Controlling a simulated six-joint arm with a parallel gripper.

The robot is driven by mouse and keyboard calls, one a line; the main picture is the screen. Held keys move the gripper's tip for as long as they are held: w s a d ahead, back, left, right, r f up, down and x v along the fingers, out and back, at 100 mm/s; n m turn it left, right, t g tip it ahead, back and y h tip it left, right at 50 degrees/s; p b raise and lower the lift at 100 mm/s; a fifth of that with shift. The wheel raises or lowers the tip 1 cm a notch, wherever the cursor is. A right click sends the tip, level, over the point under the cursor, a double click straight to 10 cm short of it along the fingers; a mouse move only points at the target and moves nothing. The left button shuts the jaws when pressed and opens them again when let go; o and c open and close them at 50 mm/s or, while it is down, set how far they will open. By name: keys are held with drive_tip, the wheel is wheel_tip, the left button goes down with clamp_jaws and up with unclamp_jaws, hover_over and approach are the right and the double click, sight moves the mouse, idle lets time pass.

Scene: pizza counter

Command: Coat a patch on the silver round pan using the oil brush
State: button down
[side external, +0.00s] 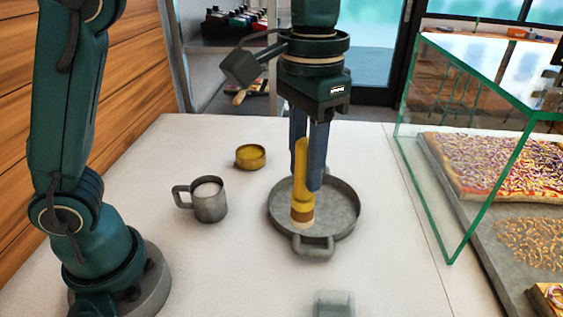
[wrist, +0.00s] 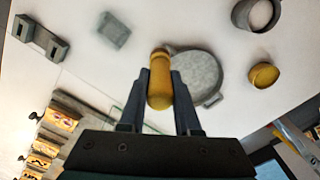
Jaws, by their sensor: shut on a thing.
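The silver round pan (side external: 345,211) sits on the white counter in the side view, with a handle toward the camera. It also shows in the wrist view (wrist: 205,75). My gripper (side external: 309,185) is shut on the yellow handle of the oil brush (side external: 301,165), which points down. In the wrist view the brush (wrist: 160,85) is between the two fingers (wrist: 161,75). The brush's pale tip is over the pan's left front part in the side view. I cannot tell whether the tip touches the pan's floor. No oil patch can be made out.
A grey metal mug (side external: 210,206) with pale contents and a small yellow bowl (side external: 250,157) stand left of the pan. A blurred grey block (side external: 333,304) lies near the front. A glass case (side external: 455,150) with pizzas stands at the right. The counter between is clear.

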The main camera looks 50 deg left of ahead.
drive_tip(key=shift+w+r+m+y, duration=0.1)
drive_tip(key=shift+w+m+y, duration=0.3)
drive_tip(key=shift+m, duration=0.1)
drive_tip(key=w+a+y, duration=0.1)
drive_tip(key=w+a, duration=0.2)
drive_tip(key=a, duration=0.3)
drive_tip(key=w+a+m+t, duration=0.1)
drive_tip(key=w+a, duration=0.3)
drive_tip(key=a, duration=0.2)
drive_tip(key=w+a+y, duration=0.1)
drive_tip(key=w+a, duration=0.2)
drive_tip(key=a, duration=0.4)
drive_tip(key=s+a+f+n+y, duration=0.1)
drive_tip(key=a+f+n, duration=0.1)
drive_tip(key=a, duration=0.6)
drive_tip(key=shift+d+f, duration=0.15)
drive_tip(key=shift+f, duration=2.8)
drive_tip(key=shift+f, duration=0.75)
drive_tip(key=shift+r, duration=0.1)
